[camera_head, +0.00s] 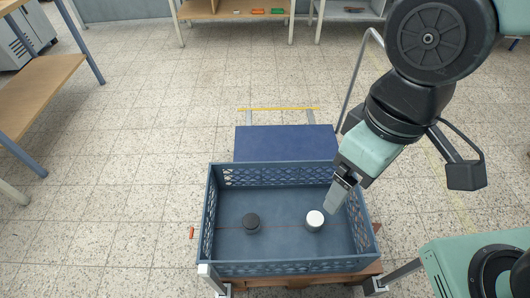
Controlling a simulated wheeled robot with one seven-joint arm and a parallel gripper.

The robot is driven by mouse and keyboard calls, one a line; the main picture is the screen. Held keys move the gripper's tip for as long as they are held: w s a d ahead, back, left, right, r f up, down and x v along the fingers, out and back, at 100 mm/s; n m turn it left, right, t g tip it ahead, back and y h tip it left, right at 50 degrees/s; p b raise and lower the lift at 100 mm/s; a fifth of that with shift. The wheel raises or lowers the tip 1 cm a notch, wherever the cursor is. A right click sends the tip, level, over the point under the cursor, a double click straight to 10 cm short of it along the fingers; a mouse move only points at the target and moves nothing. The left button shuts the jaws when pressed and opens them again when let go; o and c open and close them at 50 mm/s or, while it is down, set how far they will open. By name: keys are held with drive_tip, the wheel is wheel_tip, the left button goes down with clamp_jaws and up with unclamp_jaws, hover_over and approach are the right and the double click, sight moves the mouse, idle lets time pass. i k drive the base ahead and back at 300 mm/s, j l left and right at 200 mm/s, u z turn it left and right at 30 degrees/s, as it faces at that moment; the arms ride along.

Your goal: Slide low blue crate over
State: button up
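The low blue crate (287,267) with lattice walls stands in the lower middle of the head view. A black round piece (251,221) and a white round piece (315,219) are inside it on the crate floor. My gripper (332,206) reaches down from the upper right. In the picture it overlaps the crate's right part, close to the white piece. I cannot tell whether it touches the crate, or whether its fingers are open or shut.
The crate rests on a wooden-topped stand (335,279) with metal legs. A dark blue flat surface (284,144) lies just behind it, with a yellow strip (279,109) beyond. A wooden bench (38,92) stands at left.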

sight(278, 251)
drive_tip(key=j+u, duration=0.2)
drive_tip(key=l+u, duration=0.25)
drive_tip(key=k+j, duration=0.15)
drive_tip(key=j, duration=0.25)
drive_tip(key=k+j+z, duration=0.1)
drive_tip(key=j, duration=0.3)
drive_tip(key=k+j, duration=0.2)
drive_tip(key=j, duration=0.2)
drive_tip(key=i+j+z, duration=0.15)
drive_tip(key=j, duration=0.65)
drive_tip(key=i+j+z, duration=0.15)
drive_tip(key=j, duration=0.65)
drive_tip(key=j+z, duration=0.15)
drive_tip(key=j, duration=0.65)
drive_tip(key=i+j, duration=0.15)
drive_tip(key=j, duration=0.15)
drive_tip(key=i+j, duration=0.2)
drive_tip(key=i+j+z, duration=0.1)
drive_tip(key=j, duration=0.25)
